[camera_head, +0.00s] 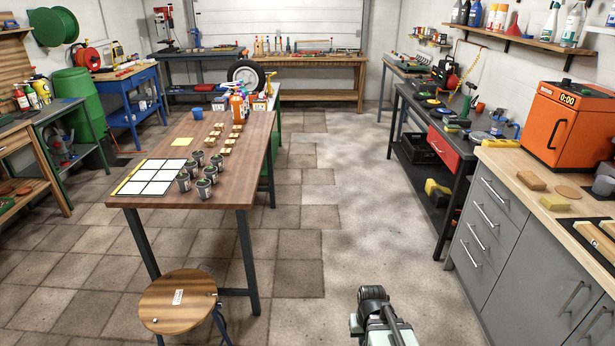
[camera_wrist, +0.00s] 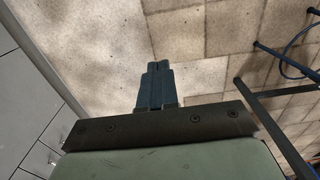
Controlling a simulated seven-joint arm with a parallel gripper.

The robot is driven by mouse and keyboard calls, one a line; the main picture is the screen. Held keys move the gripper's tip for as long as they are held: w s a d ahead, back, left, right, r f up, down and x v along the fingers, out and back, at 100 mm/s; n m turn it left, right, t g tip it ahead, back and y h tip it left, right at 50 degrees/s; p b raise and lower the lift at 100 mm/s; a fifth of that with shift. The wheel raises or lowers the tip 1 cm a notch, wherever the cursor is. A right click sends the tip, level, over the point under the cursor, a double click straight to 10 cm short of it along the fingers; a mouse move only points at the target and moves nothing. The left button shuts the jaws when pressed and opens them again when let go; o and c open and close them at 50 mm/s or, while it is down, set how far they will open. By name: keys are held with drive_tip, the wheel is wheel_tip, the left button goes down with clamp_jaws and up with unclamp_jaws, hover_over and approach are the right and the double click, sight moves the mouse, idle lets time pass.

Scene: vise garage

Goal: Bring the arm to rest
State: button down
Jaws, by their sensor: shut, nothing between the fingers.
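My arm shows at the bottom of the head view, right of centre, low over the bare floor between the wooden table and the grey cabinets. In the wrist view my gripper (camera_wrist: 157,68) has its fingers together, with nothing between them. The tiled floor (camera_wrist: 190,50) lies beyond the fingertips. The gripper touches nothing that I can see. The fingertips cannot be made out in the head view.
A wooden table (camera_head: 225,165) with several grey cups and a white grid sheet stands left. A round stool (camera_head: 178,303) is in front of it. Grey cabinets (camera_head: 500,230) with an orange oven (camera_head: 570,125) stand right. The floor (camera_head: 350,215) between is clear.

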drive_tip(key=s+f+g, duration=0.3)
drive_tip(key=s+f, duration=0.7)
drive_tip(key=s, duration=0.4)
drive_tip(key=s+f+g, duration=0.3)
drive_tip(key=s+f, duration=0.6)
drive_tip(key=s, duration=0.6)
drive_tip(key=shift+d+f+g, duration=0.15)
drive_tip(key=shift+f+g, duration=0.15)
drive_tip(key=shift+f, duration=0.1)
